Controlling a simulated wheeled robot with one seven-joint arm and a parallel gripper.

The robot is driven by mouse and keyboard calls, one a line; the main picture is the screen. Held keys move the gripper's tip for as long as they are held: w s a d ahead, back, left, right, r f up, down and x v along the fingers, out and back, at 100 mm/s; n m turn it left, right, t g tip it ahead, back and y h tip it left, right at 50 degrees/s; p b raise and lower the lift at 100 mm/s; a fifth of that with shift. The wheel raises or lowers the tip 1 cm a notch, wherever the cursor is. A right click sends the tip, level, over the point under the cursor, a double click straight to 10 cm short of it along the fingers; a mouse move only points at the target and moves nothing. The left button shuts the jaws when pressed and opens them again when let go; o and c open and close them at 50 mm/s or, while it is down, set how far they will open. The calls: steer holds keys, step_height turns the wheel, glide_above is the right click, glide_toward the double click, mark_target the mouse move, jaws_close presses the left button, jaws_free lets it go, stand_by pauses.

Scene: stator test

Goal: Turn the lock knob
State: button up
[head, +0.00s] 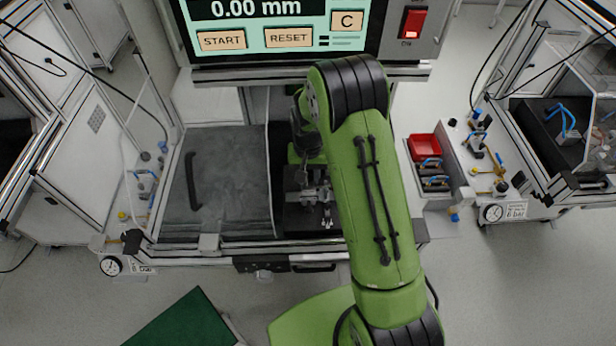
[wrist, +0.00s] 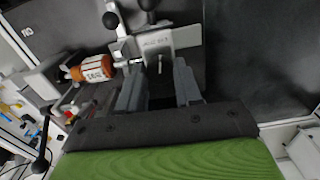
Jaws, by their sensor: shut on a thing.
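In the wrist view, a grey metal clamp fixture (wrist: 172,38) with printed marks stands on a dark plate. A black ball knob (wrist: 110,20) on a light lever is at its upper left, and a second black ball knob (wrist: 147,4) is at the top edge. I cannot tell which is the lock knob. My gripper (wrist: 158,62) has its two grey fingers apart, with tips at the fixture's near side, shut on a part of it mostly hidden between them. An orange-brown labelled cylinder (wrist: 92,69) lies left of the fingers. In the head view, my arm partly hides the fixture (head: 316,195).
A test machine with a display (head: 265,10), reading 0.00 mm, stands behind. A dark cover with a handle (head: 192,180) is left of the fixture. A red tray (head: 424,147) and pneumatic fittings are at right. A green box top (head: 185,322) is at front left.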

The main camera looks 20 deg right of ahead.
steer(key=n+b, duration=0.2)
steer(key=n, duration=0.3)
steer(key=shift+n, duration=0.3)
steer(key=n+b, duration=0.1)
steer(key=n, duration=0.4)
steer(key=shift+n, duration=0.3)
steer(key=o, duration=1)
steer(key=shift+o, duration=0.2)
step_height(320, 180, up, 16)
steer(key=p, duration=0.1)
